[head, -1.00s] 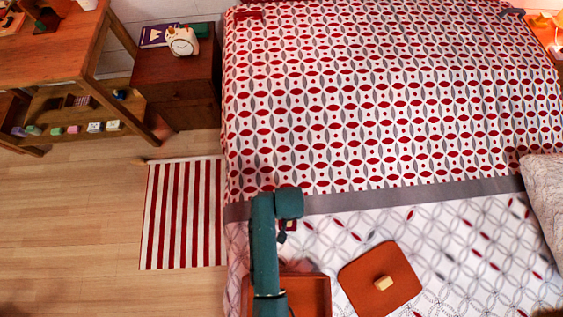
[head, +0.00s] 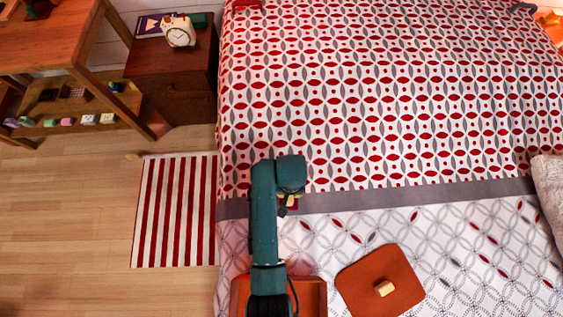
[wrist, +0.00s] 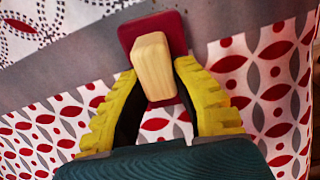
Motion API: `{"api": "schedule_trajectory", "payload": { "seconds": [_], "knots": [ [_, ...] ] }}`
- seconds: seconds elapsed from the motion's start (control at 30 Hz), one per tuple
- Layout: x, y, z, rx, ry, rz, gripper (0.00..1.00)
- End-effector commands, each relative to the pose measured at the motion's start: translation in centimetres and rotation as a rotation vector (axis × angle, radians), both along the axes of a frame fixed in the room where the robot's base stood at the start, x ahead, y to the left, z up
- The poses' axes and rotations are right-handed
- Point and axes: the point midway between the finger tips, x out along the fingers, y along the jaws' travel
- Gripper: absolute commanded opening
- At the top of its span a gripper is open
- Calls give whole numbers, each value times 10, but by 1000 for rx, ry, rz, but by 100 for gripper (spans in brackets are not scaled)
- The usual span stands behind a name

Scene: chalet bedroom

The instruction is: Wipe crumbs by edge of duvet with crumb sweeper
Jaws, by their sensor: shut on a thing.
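The crumb sweeper shows in the wrist view as a dark red block (wrist: 177,33) with a pale wooden handle (wrist: 153,66). My gripper (wrist: 158,78), with yellow ribbed fingers, is shut on that handle. In the head view, my gripper (head: 290,200) is mostly hidden under my wrist, and only a little yellow and red shows. It is over the grey band (head: 400,200) at the edge of the patterned duvet (head: 400,90). I cannot tell whether the sweeper touches the cloth.
An orange-brown lid (head: 368,275) with a wooden knob lies on the white sheet. An orange-brown tray (head: 312,297) is partly under my arm.

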Motion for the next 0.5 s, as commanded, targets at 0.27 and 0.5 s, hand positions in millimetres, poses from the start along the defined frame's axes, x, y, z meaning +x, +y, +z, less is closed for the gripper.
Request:
{"api": "schedule_trajectory", "payload": {
  "seconds": [0.27, 0.5],
  "knots": [
    [-26, -4, 6, 0, 2, 0, 0],
    [-48, -7, 5, 0, 2, -1, 0]
  ]
}}
